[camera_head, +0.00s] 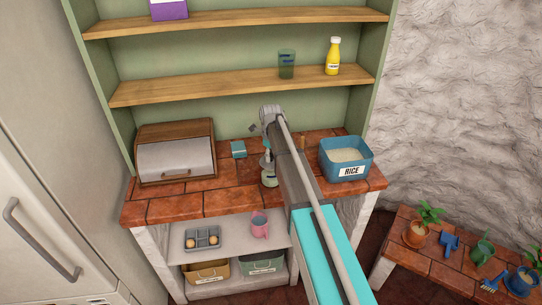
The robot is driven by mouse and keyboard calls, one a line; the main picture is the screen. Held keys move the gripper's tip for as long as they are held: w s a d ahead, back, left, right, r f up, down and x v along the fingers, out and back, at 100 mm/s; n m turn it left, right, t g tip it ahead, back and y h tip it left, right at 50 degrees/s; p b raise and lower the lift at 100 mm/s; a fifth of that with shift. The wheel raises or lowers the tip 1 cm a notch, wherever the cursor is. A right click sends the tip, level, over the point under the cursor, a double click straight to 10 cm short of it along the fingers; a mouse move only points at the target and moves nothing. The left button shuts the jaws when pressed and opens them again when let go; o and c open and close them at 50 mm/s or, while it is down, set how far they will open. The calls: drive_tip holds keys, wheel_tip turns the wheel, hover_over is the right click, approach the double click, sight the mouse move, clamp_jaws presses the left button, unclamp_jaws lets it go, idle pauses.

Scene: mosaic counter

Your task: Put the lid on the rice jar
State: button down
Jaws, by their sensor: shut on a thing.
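The rice jar is a blue square tub (346,172) with a white RICE label, at the right end of the tiled counter. It is open on top and pale rice shows inside. My gripper (268,162) is over the middle of the counter, left of the jar and apart from it, largely hidden by my own arm. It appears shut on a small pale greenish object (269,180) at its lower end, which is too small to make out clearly. I cannot identify a lid for the jar; part of the counter is hidden behind my arm.
A bread box (176,160) stands at the counter's left, with a small teal object (238,149) beside it. A green cup (287,64) and yellow bottle (333,56) stand on a shelf above. A pink mug (260,225) is below. Counter between bread box and arm is mostly clear.

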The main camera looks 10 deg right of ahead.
drive_tip(key=shift+f+b, duration=0.35)
idle(0.7)
drive_tip(key=shift+c, duration=1)
unclamp_jaws()
drive_tip(key=shift+o, duration=0.2)
drive_tip(key=shift+o, duration=0.8)
drive_tip(key=shift+r, duration=0.15)
drive_tip(key=shift+r+p, duration=3.4)
drive_tip(key=shift+p, duration=0.15)
